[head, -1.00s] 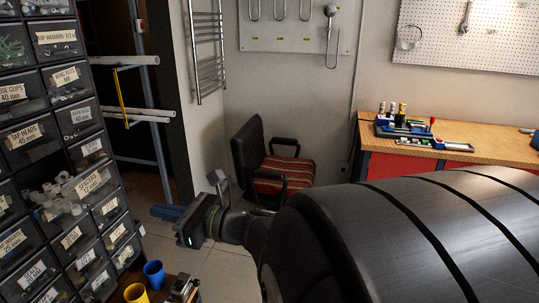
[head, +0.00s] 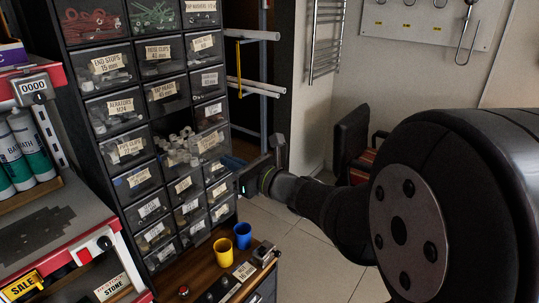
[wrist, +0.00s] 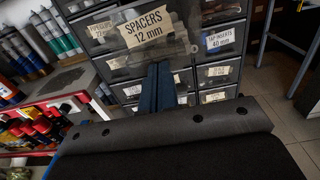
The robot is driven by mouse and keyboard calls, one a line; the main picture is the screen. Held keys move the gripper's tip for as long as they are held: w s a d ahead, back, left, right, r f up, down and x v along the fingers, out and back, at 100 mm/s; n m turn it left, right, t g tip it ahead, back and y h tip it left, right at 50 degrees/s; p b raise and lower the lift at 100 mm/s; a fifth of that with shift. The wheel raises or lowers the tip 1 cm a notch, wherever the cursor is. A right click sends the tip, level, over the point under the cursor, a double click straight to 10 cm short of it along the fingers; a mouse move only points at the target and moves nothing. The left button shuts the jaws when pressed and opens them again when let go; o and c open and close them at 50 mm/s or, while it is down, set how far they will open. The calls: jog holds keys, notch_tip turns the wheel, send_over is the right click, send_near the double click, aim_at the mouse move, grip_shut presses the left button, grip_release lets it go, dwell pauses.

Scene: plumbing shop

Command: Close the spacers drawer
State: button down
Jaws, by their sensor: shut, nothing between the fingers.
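The spacers drawer (head: 210,141) stands pulled out of the dark cabinet in the head view, with pale spacers showing in its open top. Its label, "SPACERS 12 mm", faces me large in the wrist view (wrist: 146,28). My gripper (head: 232,162) is just right of and slightly below the drawer's front in the head view. In the wrist view its blue fingers (wrist: 157,84) are together and empty, pointing at the cabinet below the label. I cannot tell whether the fingertips touch the drawer.
Other labelled drawers of the cabinet (head: 145,110) surround it, including a tap inserts drawer (wrist: 220,38) to the right. A yellow cup (head: 222,251) and a blue cup (head: 243,235) stand on the wooden ledge below. A shelf with sealant tubes (head: 30,145) is at left.

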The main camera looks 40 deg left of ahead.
jog(key=a, duration=1.4)
jog(key=shift+a, duration=0.45)
jog(key=shift+a+r, duration=0.15)
jog(key=d, duration=1.4)
jog(key=shift+d, duration=0.2)
